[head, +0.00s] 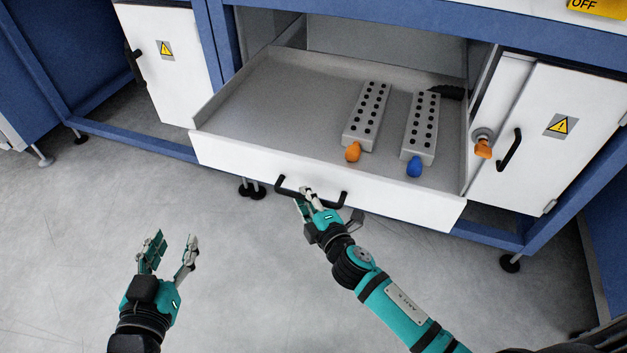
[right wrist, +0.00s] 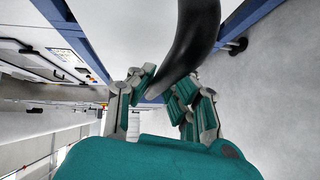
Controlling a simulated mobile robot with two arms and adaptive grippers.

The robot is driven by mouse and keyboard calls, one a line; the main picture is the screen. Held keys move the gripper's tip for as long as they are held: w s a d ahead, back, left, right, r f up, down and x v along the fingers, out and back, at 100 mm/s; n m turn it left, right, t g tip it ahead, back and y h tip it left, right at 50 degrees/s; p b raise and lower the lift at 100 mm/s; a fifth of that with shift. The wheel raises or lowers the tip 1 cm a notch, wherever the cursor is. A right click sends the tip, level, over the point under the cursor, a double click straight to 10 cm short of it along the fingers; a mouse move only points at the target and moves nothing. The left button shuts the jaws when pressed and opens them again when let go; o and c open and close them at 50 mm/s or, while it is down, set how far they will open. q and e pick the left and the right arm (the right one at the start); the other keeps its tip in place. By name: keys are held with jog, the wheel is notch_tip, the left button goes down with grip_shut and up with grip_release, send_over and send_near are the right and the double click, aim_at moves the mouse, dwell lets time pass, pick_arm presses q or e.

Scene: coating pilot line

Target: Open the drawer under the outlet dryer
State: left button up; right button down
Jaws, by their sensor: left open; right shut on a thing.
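The drawer (head: 330,188) stands pulled out from the blue-framed machine, with its inside in plain view. Its white front carries a black bar handle (head: 290,190). My right gripper (head: 310,196) is shut on this handle near its middle. In the right wrist view the dark handle (right wrist: 188,45) runs between the fingers of my right gripper (right wrist: 162,95). Two grey blocks with rows of dark holes lie in the drawer, one with an orange end (head: 366,112) and one with a blue end (head: 421,125). My left gripper (head: 172,252) is open and empty above the floor at the lower left.
White cabinet doors with warning labels flank the drawer, one at the left (head: 165,80) and one at the right (head: 545,130). An orange knob (head: 483,147) sits beside the drawer's right side. Machine feet stand on the grey floor (head: 90,250), which is clear at the left.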

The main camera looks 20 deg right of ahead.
jog(key=shift+s+a+r, duration=0.2)
jog(key=shift+s+a, duration=0.45)
jog(key=shift+s, duration=0.15)
jog(key=c, duration=1.3)
grip_release()
jog(key=shift+f, duration=0.1)
jog(key=v, duration=1.2)
jog(key=shift+d, duration=0.1)
